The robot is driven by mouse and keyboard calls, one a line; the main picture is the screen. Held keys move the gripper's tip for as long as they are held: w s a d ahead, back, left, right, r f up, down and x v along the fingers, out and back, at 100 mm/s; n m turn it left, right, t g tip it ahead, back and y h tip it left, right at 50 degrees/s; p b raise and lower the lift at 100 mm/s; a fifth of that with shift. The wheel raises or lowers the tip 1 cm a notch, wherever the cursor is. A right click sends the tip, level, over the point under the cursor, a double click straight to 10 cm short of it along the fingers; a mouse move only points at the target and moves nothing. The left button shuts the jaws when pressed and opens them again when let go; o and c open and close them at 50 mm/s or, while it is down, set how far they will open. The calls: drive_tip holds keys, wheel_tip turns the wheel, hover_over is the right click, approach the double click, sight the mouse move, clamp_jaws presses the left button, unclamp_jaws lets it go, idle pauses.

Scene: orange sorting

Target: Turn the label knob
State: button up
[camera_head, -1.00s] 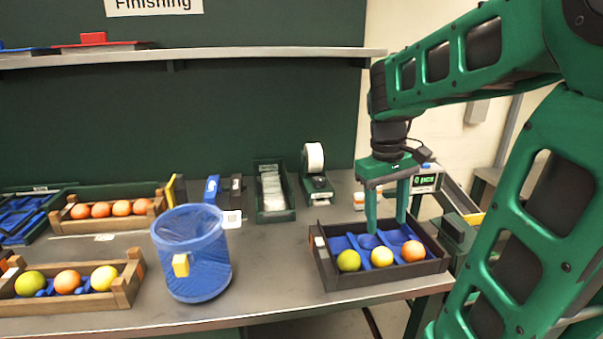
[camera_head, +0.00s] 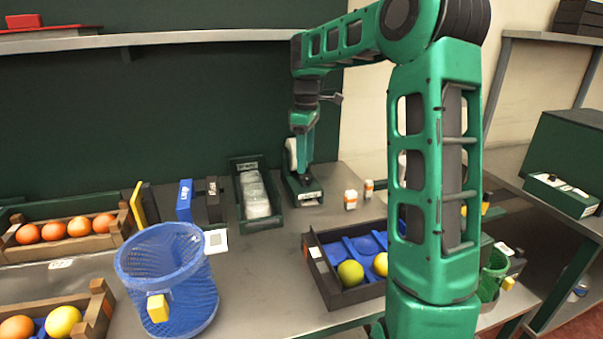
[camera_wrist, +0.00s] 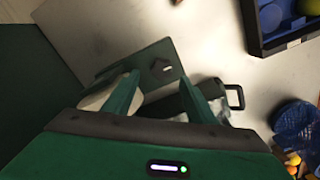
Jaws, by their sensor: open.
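The label dispenser (camera_head: 303,190) stands at the back of the bench, a green base with a white roll (camera_head: 291,155) partly hidden by my gripper. My gripper (camera_head: 301,163) points down right over it. In the wrist view my gripper (camera_wrist: 160,80) has its two fingers apart with nothing held between them. A small dark hexagonal knob (camera_wrist: 160,68) on a green plate shows just beyond and between the fingertips. I cannot tell whether the fingers touch the dispenser. The knob cannot be made out in the head view.
A green bin of clear packets (camera_head: 257,200) stands left of the dispenser, and two small white bottles (camera_head: 351,199) stand right. A dark tray (camera_head: 345,298) with fruit is in front, partly behind my arm. A blue mesh basket (camera_head: 168,280) stands front left.

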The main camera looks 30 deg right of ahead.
sight(304, 177)
drive_tip(key=shift+a+f, duration=0.15)
drive_tip(key=shift+f, duration=1.05)
drive_tip(key=shift+a+f, duration=0.1)
drive_tip(key=shift+f, duration=1.05)
